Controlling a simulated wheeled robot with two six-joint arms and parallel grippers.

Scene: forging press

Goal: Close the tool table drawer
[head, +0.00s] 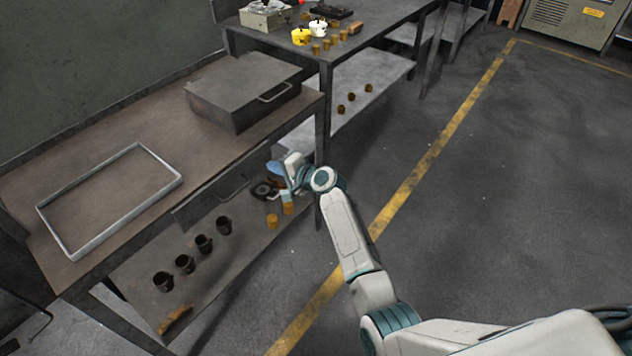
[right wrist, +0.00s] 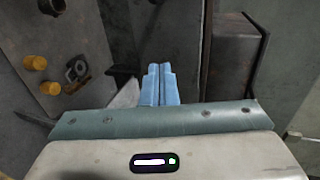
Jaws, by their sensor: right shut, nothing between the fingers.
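The tool table (head: 110,120) has a brown top and stands at the left in the head view. Its dark drawer (head: 205,203) shows under the front edge, with a bar handle (head: 236,187). How far the drawer stands out is hard to tell. My right gripper (head: 275,169) is near the table's right front corner, to the right of the drawer handle, with its fingers pointing toward the table. In the right wrist view its blue fingers (right wrist: 159,68) are shut together and empty. Whether they touch the drawer cannot be told. My left gripper is not in view.
A dark metal box (head: 235,95) and an empty metal frame (head: 110,195) lie on the tabletop. Several dark cups (head: 204,243) and yellow pieces (head: 272,221) stand on the lower shelf. A second table (head: 350,40) holds small items. The floor (head: 500,200) at right is clear.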

